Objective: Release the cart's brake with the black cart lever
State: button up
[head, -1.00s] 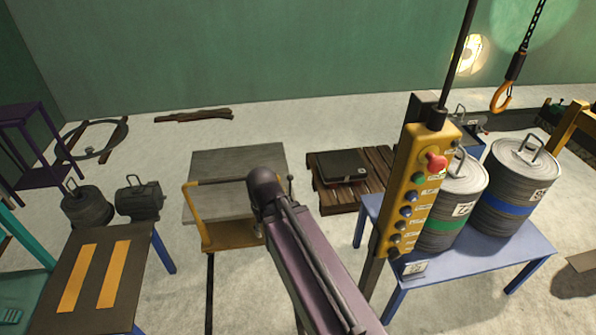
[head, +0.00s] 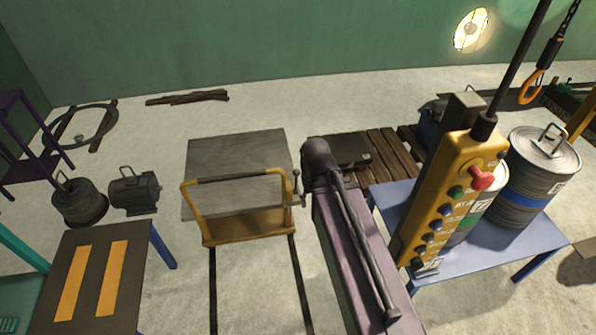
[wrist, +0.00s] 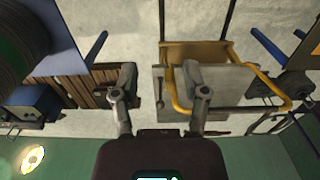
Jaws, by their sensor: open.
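The cart has a grey deck (head: 235,155) and a yellow frame with a push bar (head: 204,222). It stands left of my arm in the head view; in the wrist view the cart (wrist: 222,82) appears upside down, right of centre. A small dark lever (head: 297,186) with a round knob stands at the cart's right side, close beside my arm. In the wrist view a thin dark upright, probably the lever, shows between the fingers. My gripper (wrist: 160,84) is open and empty, its two fingers apart. My gripper's fingers are hidden in the head view.
A yellow button pendant (head: 455,195) hangs at right before a blue table (head: 475,255) with drums. A wooden pallet (head: 388,155) with a dark case lies right of the cart. A striped table (head: 95,270) stands at left. Dark rails (head: 213,290) run along the floor.

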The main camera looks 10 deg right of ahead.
jog(key=shift+d, duration=0.3)
jog(key=shift+w+d, duration=0.1)
jog(key=m+y+b, duration=0.2)
jog(key=b, duration=0.4)
send_near(297, 170)
jog(key=r, duration=0.2)
jog(key=shift+d, duration=0.4)
jog(key=shift+f, duration=0.2)
jog(key=a+f+b, duration=0.1)
jog(key=f+b, duration=0.7)
jog(key=a+f+b, duration=0.1)
jog(key=f+b, duration=0.4)
jog(key=shift+w+a, duration=0.15)
jog(key=shift+a, duration=0.15)
